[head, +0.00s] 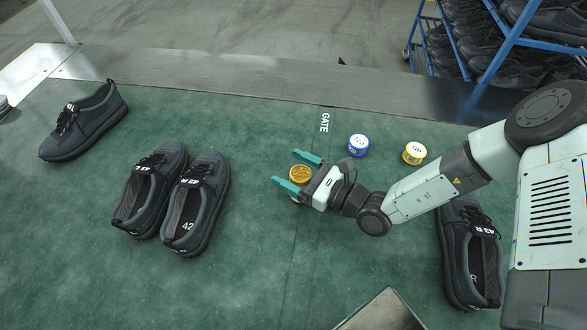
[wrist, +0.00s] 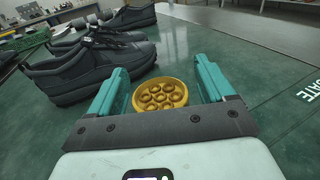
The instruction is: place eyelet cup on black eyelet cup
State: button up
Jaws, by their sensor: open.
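A gold eyelet cup (head: 301,174), full of ring-shaped eyelets, is between the teal fingers of my gripper (head: 296,171). In the wrist view the gold cup (wrist: 160,95) sits between the spread fingertips of my gripper (wrist: 165,85), with a gap on each side. My gripper is open and low over the green table. I cannot make out a black eyelet cup; whether anything is under the gold cup is hidden.
A blue cup (head: 358,145) and a yellow cup (head: 414,153), both with white labelled tops, stand right of the GATE line on the table (head: 255,270). Dark shoes (head: 197,200) stand at left, and another (head: 470,255) at right under my arm.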

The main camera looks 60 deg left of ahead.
jog(key=v, duration=1.2)
jog(key=shift+r, duration=0.1)
jog(key=w+d+r+n+h, duration=0.3)
jog(key=d+r+n+h, duration=0.3)
jog(key=r, duration=0.3)
jog(key=w+d+r+n+h, duration=0.3)
jog(key=d+r+n, duration=0.2)
jog(key=d+r, duration=0.35)
jog(key=s+d+r+n+t+h, duration=0.1)
jog(key=s+d+r+t+h, duration=0.1)
jog(key=d+r+t, duration=0.4)
jog(key=s+d+r+n+t+h, duration=0.1)
jog(key=s+d+r+t+h, duration=0.2)
jog(key=d+r, duration=1)
jog(key=t+h, duration=0.2)
jog(key=t, duration=0.1)
jog(key=shift+d+n, duration=0.35)
jog(key=shift+n, duration=0.05)
jog(key=shift+s, duration=0.1)
